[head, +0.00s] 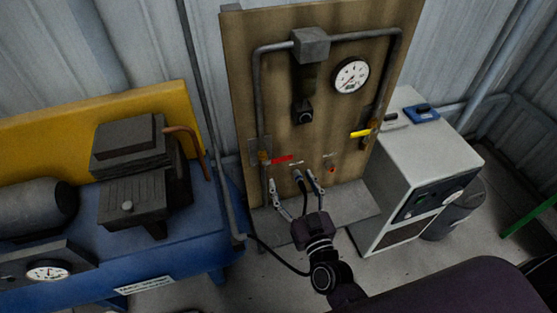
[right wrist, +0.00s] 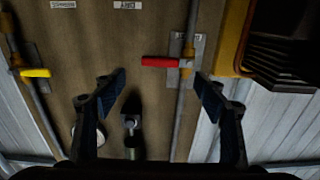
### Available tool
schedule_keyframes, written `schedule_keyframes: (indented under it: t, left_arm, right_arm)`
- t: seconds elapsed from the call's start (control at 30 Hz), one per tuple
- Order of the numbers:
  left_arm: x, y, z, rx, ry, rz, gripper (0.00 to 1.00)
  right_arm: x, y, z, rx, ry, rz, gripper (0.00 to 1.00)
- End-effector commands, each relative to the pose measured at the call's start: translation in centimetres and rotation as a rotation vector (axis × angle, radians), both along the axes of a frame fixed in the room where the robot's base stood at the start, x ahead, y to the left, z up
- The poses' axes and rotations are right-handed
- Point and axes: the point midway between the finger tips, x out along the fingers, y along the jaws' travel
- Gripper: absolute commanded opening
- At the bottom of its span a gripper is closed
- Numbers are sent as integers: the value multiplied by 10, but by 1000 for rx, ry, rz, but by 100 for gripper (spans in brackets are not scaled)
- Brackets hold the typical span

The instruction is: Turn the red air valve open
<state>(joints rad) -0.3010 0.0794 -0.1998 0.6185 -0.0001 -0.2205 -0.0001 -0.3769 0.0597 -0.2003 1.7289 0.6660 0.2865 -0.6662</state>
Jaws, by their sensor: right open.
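The red air valve handle (head: 283,159) is on the left pipe of the wooden board, just above my right gripper in the head view. The handle (right wrist: 160,62) also shows in the right wrist view, lying crosswise to its grey pipe. My right gripper (head: 293,181) is open and empty, its fingers pointing at the board below the handle. In the right wrist view, its fingertips (right wrist: 160,86) are spread to either side of the pipe and handle, with no contact visible. My left gripper is not in view.
A yellow valve handle (head: 360,133) is on the right pipe. A round gauge (head: 350,75) is on the board (head: 240,60). A blue compressor (head: 190,245) stands left, a white cabinet (head: 425,150) right. A dark hose (head: 265,246) runs low by my right arm.

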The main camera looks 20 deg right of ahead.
Motion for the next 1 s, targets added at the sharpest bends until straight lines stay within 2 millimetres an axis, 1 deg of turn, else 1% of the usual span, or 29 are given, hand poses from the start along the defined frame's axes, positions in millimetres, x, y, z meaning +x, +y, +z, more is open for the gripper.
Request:
schedule_keyframes:
  t: [0.1,0.17,0.3,0.4,0.57,0.83,1.0]
  left_arm:
    - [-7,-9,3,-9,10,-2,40]
    - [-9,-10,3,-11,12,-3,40]
    - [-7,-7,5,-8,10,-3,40]
    - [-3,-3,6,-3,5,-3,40]
    - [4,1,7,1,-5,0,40]
    - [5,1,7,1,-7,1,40]
    - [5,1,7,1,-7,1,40]
  right_arm:
    - [19,1,2,1,-2,0,66]
    - [29,1,2,1,-2,1,66]
    - [48,2,2,1,-2,1,66]
    - [58,3,1,0,-1,1,66]
    - [66,3,0,2,0,2,66]
    - [67,3,0,1,1,2,66]
    - [66,3,0,1,1,2,47]
